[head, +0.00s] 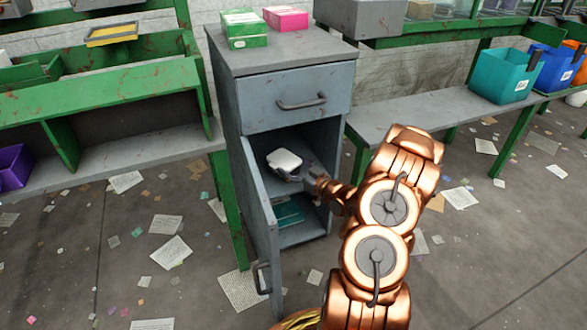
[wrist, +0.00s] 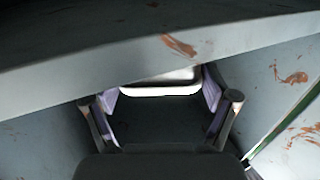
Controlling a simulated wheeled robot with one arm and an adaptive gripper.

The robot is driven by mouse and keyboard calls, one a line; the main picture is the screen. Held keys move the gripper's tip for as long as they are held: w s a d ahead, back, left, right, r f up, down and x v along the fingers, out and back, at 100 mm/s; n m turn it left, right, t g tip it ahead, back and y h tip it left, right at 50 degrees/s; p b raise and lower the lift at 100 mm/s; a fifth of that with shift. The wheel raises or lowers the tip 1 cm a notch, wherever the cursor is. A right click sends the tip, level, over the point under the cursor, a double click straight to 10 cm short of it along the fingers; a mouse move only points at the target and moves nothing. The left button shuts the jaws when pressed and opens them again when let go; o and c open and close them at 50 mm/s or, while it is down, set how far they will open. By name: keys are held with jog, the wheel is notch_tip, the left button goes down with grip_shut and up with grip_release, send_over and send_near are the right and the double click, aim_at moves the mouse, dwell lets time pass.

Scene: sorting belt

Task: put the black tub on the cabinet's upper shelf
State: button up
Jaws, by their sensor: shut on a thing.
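The tub (head: 284,160) has a pale lid over what looks like a dark body. It is inside the upper compartment of the grey cabinet (head: 291,72), above the upper shelf (head: 258,182). I cannot tell whether it touches the shelf. My gripper (head: 297,174) reaches in from the right and is shut on the tub. In the wrist view my gripper's fingers (wrist: 162,110) stand on both sides of the tub (wrist: 160,90), its pale lid edge showing between them. The tub's far side and base are hidden.
The cabinet door (head: 262,215) stands open at the left. The drawer front (head: 296,98) is just above the opening. A teal item (head: 288,213) lies on the lower shelf. A green box (head: 244,29) and a pink box (head: 286,18) sit on top.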

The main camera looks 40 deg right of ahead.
jog(key=o, duration=0.7)
jog(key=shift+f, duration=0.15)
jog(key=shift+o, duration=0.2)
jog(key=shift+s+d, duration=0.15)
jog(key=shift+s, duration=0.25)
jog(key=s+d+p, duration=0.1)
jog(key=s+p, duration=0.2)
jog(key=s, duration=0.8)
jog(key=shift+d, duration=0.2)
jog(key=shift+s, duration=0.1)
